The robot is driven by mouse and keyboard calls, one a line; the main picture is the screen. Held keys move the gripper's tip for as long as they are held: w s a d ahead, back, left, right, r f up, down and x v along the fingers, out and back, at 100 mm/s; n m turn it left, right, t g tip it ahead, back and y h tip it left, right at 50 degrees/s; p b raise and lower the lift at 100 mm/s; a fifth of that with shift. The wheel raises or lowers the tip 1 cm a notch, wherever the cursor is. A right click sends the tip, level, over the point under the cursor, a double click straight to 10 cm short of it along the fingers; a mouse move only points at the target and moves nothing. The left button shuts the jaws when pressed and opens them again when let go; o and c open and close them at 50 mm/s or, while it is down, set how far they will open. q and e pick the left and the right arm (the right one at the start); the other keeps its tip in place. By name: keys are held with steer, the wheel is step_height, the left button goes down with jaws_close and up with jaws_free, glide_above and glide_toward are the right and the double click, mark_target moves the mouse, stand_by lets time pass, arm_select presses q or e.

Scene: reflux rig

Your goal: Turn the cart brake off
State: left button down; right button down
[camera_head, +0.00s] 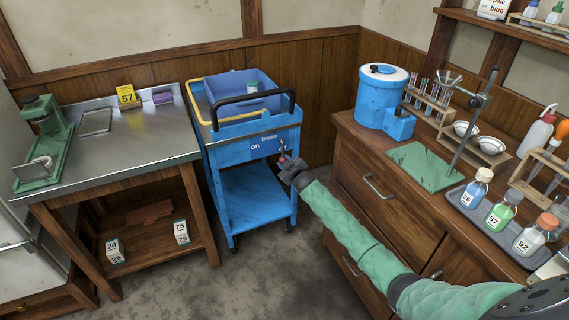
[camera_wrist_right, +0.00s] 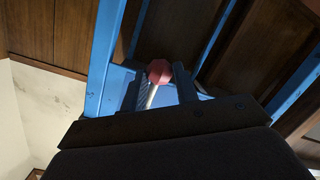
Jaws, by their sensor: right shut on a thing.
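The blue cart (camera_head: 249,190) stands between the metal-topped table and the wooden counter. Its front panel bears the words "brake" and "on". A brake lever with a red knob (camera_head: 282,157) sits at the panel's right side. My right gripper (camera_head: 287,163) reaches in from the lower right and is at the lever. In the right wrist view the red knob (camera_wrist_right: 159,71) and its pale shaft lie between the two dark fingers of my right gripper (camera_wrist_right: 160,88), which is shut on the lever. My left gripper is not in view.
The cart carries a blue bin (camera_head: 240,86) and a black handle (camera_head: 254,97). The metal-topped table (camera_head: 150,140) stands close on the left. The wooden counter (camera_head: 385,165) with bottles and a blue tank (camera_head: 380,98) is on the right. Floor (camera_head: 215,285) in front is clear.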

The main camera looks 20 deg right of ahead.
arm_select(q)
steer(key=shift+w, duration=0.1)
arm_select(e)
steer(key=c, duration=1.1)
jaws_free()
steer(key=shift+d, duration=0.1)
steer(key=shift+o, duration=0.2)
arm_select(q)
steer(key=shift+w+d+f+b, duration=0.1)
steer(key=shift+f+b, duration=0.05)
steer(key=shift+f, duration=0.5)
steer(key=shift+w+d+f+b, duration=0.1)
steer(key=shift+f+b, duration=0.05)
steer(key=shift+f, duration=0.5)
arm_select(e)
steer(key=s+r, duration=0.1)
steer(key=s, duration=0.6)
steer(key=shift+s+r, duration=0.25)
steer(key=shift+s, duration=0.1)
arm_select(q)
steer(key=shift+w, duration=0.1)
arm_select(e)
steer(key=shift+d, duration=0.1)
